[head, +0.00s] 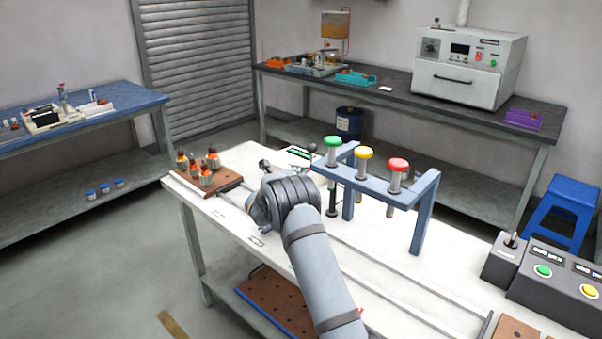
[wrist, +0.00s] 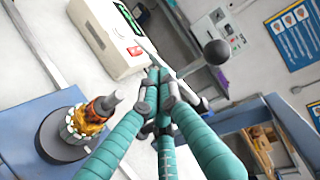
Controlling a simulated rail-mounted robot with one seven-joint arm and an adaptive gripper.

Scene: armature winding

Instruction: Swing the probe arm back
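The probe arm shows in the wrist view as a thin pale rod with a black ball knob (wrist: 215,52) on a short stem, right of my fingertips. The knob also shows in the head view (head: 311,148), just beyond my wrist. In the wrist view my gripper (wrist: 159,82) has its teal fingers drawn together, tips meeting beside the rod and stem. Whether any of the rod is pinched between them is unclear. A white tester (wrist: 105,35) with a green screen is behind. An armature (wrist: 90,118) with copper windings stands on a dark round base at left.
In the head view, a brown block with several armatures (head: 205,177) sits on the left of the white bench. A blue-grey frame (head: 425,205) with green, yellow and red lamps stands right of my arm. A control box (head: 550,288) is at lower right.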

